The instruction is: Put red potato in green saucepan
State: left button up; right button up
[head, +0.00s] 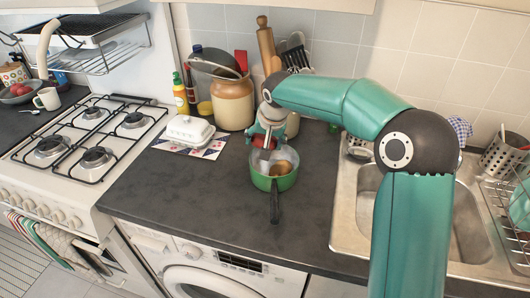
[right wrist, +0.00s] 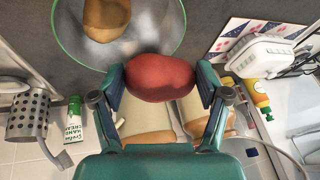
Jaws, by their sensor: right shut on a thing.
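The green saucepan (head: 272,181) stands on the dark counter left of the sink, its black handle pointing to the front. A brown potato (head: 281,168) lies in it, and it also shows in the right wrist view (right wrist: 107,18). My right gripper (head: 263,143) is above the back rim of the saucepan. In the right wrist view my right gripper (right wrist: 160,80) is shut on the red potato (right wrist: 160,78), with one finger on each side. The red potato is just beside the saucepan's rim in that view. My left gripper is not in view.
A brown and cream crock (head: 233,103) and a white butter dish (head: 189,130) stand left of the saucepan. The sink (head: 345,215) is to the right and the gas hob (head: 90,140) far left. The counter in front of the butter dish is clear.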

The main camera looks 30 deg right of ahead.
jog(key=shift+f, duration=2.1)
jog(key=shift+f, duration=0.2)
jog(key=o, duration=1.2)
jog(key=shift+r, duration=0.1)
jog(key=b+v, duration=0.1)
jog(key=v, duration=1.1)
